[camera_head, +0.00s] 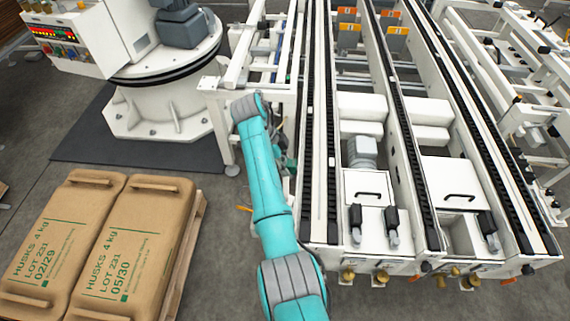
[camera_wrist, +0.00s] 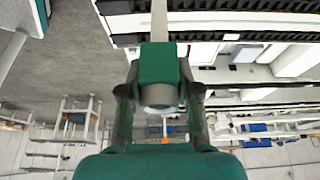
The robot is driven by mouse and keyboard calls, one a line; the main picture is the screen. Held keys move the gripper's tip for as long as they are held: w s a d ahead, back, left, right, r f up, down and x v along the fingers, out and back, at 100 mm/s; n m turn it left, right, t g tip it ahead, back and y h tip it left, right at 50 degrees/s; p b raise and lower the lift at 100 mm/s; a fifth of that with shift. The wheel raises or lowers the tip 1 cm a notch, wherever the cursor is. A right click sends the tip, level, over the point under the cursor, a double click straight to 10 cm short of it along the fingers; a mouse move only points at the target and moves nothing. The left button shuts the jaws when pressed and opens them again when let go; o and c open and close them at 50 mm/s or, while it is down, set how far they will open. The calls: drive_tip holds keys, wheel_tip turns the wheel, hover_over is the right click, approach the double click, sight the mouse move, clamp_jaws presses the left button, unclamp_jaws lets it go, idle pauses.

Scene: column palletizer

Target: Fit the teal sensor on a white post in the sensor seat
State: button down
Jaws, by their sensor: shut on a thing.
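The teal sensor (camera_wrist: 158,64) is a green-teal block with a round grey end, and its white post (camera_wrist: 159,22) runs up out of the top of the wrist view. My gripper (camera_wrist: 159,90) is shut on the sensor, one dark finger on each side. In the head view my teal arm reaches up to the left side of the white conveyor (camera_head: 318,205), and its forearm hides most of the gripper and the sensor. I cannot make out the sensor seat in either view.
Two brown husk sacks (camera_head: 130,235) lie on a wooden pallet at the lower left. A white round pedestal (camera_head: 165,105) with a control panel (camera_head: 62,32) stands at the upper left. A white side frame (camera_head: 212,84) adjoins the conveyor. Grey floor between sacks and conveyor is mostly clear.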

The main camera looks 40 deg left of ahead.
drive_tip(key=shift+f, duration=1)
idle(1.5)
drive_tip(key=c, duration=0.7)
unclamp_jaws()
drive_tip(key=shift+v, duration=3.75)
